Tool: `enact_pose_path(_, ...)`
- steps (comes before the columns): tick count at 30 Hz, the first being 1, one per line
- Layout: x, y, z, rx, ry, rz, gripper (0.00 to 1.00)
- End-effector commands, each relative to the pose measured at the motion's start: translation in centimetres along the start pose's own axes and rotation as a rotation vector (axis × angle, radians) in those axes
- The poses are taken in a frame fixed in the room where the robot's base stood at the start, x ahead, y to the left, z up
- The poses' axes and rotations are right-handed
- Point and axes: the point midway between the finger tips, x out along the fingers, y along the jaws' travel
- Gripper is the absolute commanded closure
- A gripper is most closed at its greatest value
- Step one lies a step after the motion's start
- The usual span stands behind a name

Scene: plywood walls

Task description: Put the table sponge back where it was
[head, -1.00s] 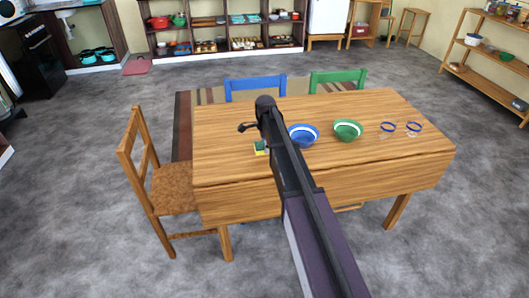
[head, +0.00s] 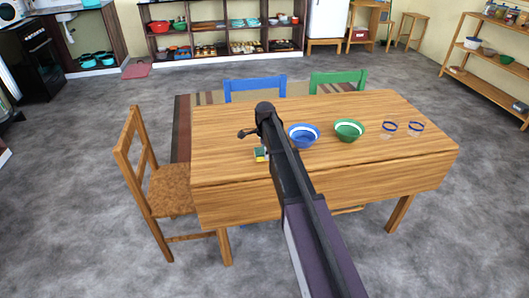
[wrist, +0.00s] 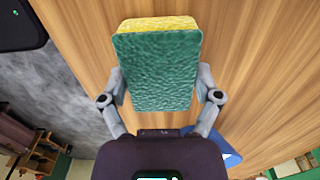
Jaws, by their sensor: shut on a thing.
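The table sponge, green on one face and yellow on the other, shows large in the wrist view (wrist: 158,72) and small in the head view (head: 260,155). My gripper (wrist: 160,95) is shut on it, with one finger at each side. The sponge is over the wooden table (head: 350,160), near its left part. I cannot tell whether it touches the tabletop. My arm hides part of the table around it.
A blue bowl (head: 304,135) stands right beside my arm, with a green bowl (head: 349,130) and two blue-rimmed glasses (head: 402,128) further right. A wooden chair (head: 160,180) is at the left end. Blue (head: 255,88) and green (head: 337,82) chairs stand behind.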

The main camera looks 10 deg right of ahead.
Motion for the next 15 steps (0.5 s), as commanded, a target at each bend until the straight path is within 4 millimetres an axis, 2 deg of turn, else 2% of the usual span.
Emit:
enact_pose_path(1,0.26,0.0,0.01,0.0,0.0,0.0,0.57)
enact_pose_path(2,0.24,0.0,0.01,0.0,0.0,0.0,0.16)
enact_pose_path(3,0.15,0.0,0.01,0.0,0.0,0.0,0.04)
enact_pose_path(4,0.14,0.0,0.01,0.0,0.0,0.0,0.0)
enact_pose_path(15,0.14,0.0,0.02,0.0,0.0,0.0,0.0)
